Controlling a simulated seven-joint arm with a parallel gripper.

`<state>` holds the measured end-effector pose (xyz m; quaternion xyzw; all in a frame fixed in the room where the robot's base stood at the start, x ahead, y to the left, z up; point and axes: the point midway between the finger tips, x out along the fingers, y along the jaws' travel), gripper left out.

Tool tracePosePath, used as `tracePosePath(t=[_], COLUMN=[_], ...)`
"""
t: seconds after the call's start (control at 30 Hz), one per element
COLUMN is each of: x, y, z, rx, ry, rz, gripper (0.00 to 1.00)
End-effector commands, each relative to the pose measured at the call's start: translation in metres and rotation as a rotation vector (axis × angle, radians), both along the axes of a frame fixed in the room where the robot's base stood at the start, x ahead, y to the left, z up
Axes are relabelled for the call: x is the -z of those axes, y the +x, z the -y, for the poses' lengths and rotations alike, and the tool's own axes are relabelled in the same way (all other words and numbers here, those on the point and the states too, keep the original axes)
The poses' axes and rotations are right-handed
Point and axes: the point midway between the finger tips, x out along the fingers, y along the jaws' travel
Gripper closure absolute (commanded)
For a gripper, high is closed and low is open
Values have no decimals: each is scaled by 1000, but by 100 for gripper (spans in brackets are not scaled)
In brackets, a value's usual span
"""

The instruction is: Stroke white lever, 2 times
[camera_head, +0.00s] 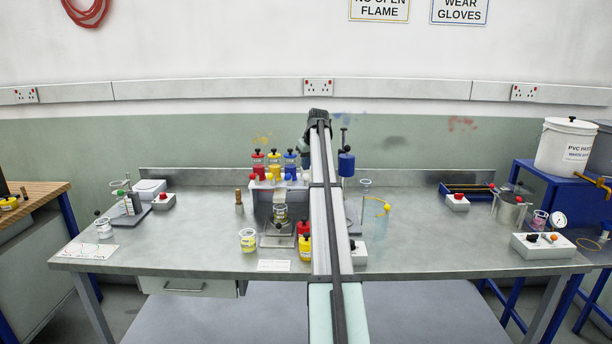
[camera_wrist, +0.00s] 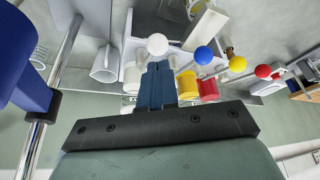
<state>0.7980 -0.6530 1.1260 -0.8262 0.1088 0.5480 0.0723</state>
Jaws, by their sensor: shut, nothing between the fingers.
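The white lever's round knob (camera_wrist: 157,44) shows in the wrist view right at the tips of my gripper (camera_wrist: 158,66). The two dark blue fingers are shut together, with nothing between them. The fingertips look very close to the knob; I cannot tell if they touch it. Next to it are a blue knob (camera_wrist: 203,54), a yellow knob (camera_wrist: 237,64) and a red knob (camera_wrist: 263,71). In the head view the white knob (camera_head: 306,177) shows at the right end of the nozzle gantry, partly beside my arm, which hides my gripper.
Red (camera_head: 258,161), yellow (camera_head: 274,160) and blue (camera_head: 290,160) bottles stand on the gantry. A blue cylinder (camera_head: 346,164) on a metal rod stands close to the right and also shows in the wrist view (camera_wrist: 22,58).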

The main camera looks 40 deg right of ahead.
Motion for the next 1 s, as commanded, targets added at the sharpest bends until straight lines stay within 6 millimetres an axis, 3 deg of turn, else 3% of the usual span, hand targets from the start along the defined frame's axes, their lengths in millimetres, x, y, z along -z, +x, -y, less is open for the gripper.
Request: tracePosePath(t=[0.57, 1.0], x=[-2, -32], y=[0, 1], z=[0, 1], rx=[0, 0], ry=[0, -1], rz=[1, 1], gripper=[100, 100])
